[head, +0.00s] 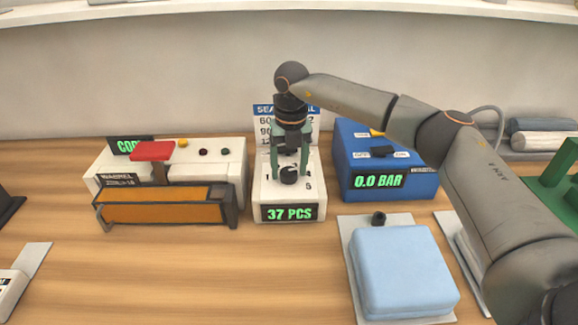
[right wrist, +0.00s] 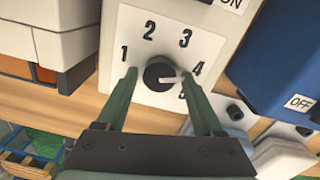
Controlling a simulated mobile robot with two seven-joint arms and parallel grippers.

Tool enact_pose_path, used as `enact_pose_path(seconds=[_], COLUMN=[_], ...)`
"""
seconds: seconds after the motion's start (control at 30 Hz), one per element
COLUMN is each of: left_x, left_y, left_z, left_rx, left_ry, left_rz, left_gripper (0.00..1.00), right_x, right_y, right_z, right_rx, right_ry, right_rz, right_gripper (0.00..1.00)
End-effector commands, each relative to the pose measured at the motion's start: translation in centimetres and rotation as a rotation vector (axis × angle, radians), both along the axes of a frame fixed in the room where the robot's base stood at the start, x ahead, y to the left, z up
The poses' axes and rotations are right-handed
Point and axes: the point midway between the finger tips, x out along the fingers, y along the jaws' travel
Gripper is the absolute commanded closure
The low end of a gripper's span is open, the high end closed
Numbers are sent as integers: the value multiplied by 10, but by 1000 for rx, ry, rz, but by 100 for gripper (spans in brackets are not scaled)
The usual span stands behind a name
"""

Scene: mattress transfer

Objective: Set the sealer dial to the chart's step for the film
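The sealer dial (head: 289,175) is a small dark knob on a white box with a green "37 PCS" display. My right gripper (head: 290,165) is above the dial, fingers pointing down. In the wrist view the right gripper (right wrist: 160,80) is open, with one green finger apart on each side of the dial. A chart (head: 263,122) with a blue header stands behind, mostly hidden by the gripper. My left gripper is not in view.
The sealer (head: 165,208) with a red handle and orange front stands left. A blue box (head: 408,190) reading "0.0 BAR" stands right. A light-blue padded block (head: 405,270) lies on a grey sheet in front. The front-centre wooden tabletop (head: 200,285) is clear.

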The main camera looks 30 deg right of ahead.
Motion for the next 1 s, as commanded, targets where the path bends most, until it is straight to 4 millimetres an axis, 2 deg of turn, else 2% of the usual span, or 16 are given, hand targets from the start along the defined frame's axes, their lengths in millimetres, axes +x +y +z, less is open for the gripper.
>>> enact_pose_path(seconds=[0.07,0.6,1.0], left_x=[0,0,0], left_y=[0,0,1], left_z=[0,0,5], left_rx=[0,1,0], left_ry=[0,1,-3], left_rz=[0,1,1], left_gripper=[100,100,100], right_x=[0,0,0], right_y=[0,0,0], right_z=[0,1,1], right_rx=[0,0,0], right_ry=[0,0,0], right_rz=[0,0,69], right_gripper=[41,100,100])
